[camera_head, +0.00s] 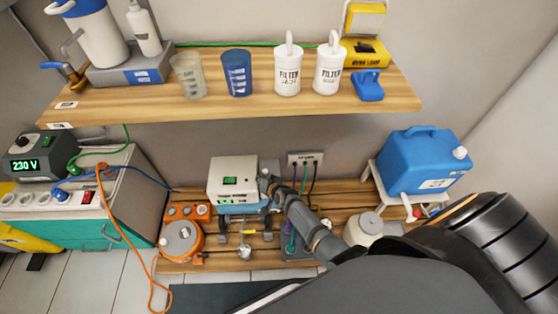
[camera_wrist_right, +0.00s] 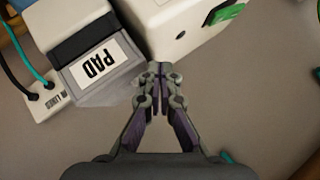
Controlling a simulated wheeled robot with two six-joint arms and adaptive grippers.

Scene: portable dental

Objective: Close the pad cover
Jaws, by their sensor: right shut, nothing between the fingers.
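A small box with a white label reading PAD (camera_wrist_right: 98,66) shows upside down at the upper left of the right wrist view. A grey translucent flap (camera_wrist_right: 108,92) lies along its near edge, and a dark grey band (camera_wrist_right: 85,38) runs across it behind the label. I cannot tell how far the cover is open. My right gripper (camera_wrist_right: 158,76) is shut and empty, its tips just right of the PAD box near the white machine (camera_wrist_right: 185,25); contact is unclear. In the head view my right gripper (camera_head: 266,181) is beside the white machine (camera_head: 232,178), largely covering the PAD box. My left gripper is out of view.
Orange equipment (camera_head: 181,240) stands front left on the wooden bench (camera_head: 215,262). A blue tank (camera_head: 423,160) is at the right. A shelf (camera_head: 235,107) with cups and filter canisters overhangs the bench.

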